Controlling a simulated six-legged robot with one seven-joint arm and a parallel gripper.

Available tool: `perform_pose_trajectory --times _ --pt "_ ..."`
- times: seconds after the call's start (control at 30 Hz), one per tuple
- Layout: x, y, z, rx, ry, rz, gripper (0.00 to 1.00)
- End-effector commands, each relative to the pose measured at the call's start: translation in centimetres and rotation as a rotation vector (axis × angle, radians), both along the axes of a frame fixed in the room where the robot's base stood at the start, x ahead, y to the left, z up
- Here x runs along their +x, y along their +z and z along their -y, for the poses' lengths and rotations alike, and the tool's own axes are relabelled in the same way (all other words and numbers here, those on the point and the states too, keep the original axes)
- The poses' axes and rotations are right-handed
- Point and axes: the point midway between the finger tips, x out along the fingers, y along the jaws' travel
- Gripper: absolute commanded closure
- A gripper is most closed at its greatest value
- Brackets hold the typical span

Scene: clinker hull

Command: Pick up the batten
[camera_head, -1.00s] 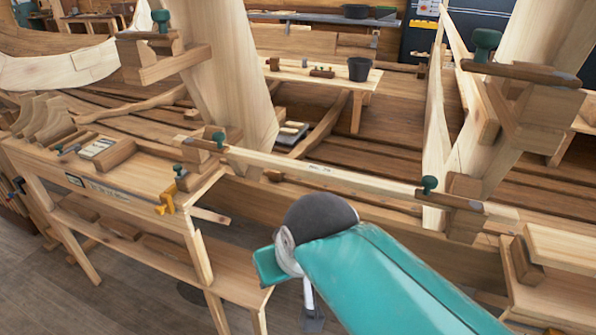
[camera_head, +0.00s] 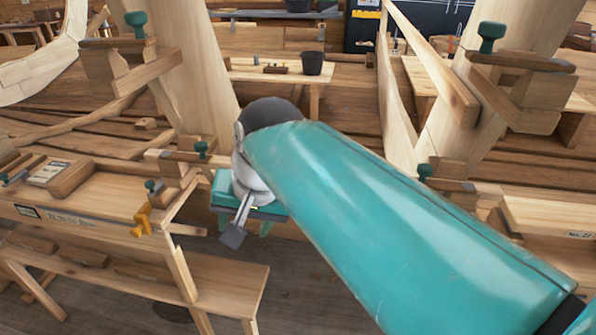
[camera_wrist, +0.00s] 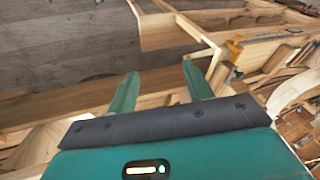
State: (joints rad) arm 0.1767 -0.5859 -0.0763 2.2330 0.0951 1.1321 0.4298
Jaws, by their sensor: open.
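The batten is a long, thin, pale strip of wood. In the earlier head view it spans between the two clamped frames, with a small label near its middle. In the head view now, my teal arm hides most of it. My gripper (camera_wrist: 160,84) is open, its two green fingers apart with nothing held between them. In the head view its body (camera_head: 250,205) hangs beside the left clamp. In the wrist view pale timber (camera_wrist: 70,106) crosses behind the fingers; I cannot tell whether it is the batten or touches them.
A workbench (camera_head: 95,205) with a yellow clamp (camera_head: 143,221) stands to the left of my gripper. Upright frames with green-handled clamps (camera_head: 488,38) rise on both sides. A low bench with a dark bucket (camera_head: 312,63) is behind. Floor shows below the gripper.

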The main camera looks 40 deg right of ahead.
Motion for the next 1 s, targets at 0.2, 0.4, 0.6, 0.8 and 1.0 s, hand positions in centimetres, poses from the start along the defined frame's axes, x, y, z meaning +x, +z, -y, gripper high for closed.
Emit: perform_pose_trajectory --times 0.2,0.4,0.6,0.8,1.0 --pt "0.5 3.5 4.3 0.168 -0.344 -0.058 0.49" --pt "0.4 7.2 9.1 0.343 -0.715 -0.123 0.49" --pt "-1.0 12.1 16.1 0.58 -1.246 -0.216 0.49" --pt "-2.9 15.2 20.2 0.727 -1.598 -0.288 0.49" --pt "-2.8 14.6 20.3 0.75 -1.649 -0.303 0.49"
